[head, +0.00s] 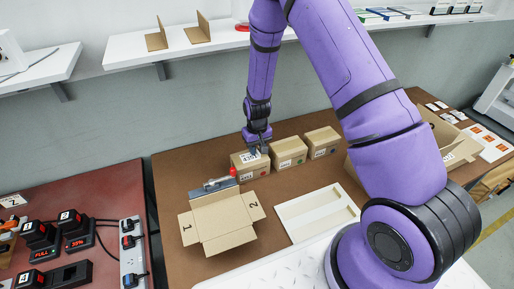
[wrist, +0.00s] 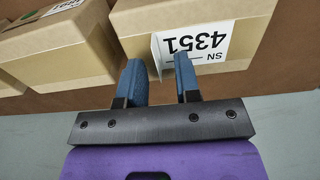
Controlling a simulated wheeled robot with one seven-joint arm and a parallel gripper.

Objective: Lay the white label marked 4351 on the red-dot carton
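The white label marked 4351 (wrist: 210,58) lies on top of the near carton (wrist: 135,22) in the wrist view, close to the edge on my gripper's side. In the head view the label (head: 250,157) shows on the leftmost carton of the row, the red-dot carton (head: 244,171). Its red dot is on the front face. My gripper (wrist: 160,65) is over that edge, its two blue fingertips apart with a gap between them. The label's left corner shows beside the gap; I cannot tell whether a finger touches it. In the head view my gripper (head: 256,148) is just above the carton.
Two more cartons, a middle one (head: 288,152) and a right one (head: 322,142), stand in the row. An open box (head: 222,222) and a cream tray (head: 289,219) lie in front. A shelf (head: 125,54) runs along the wall behind. Loose labels lie at the far right.

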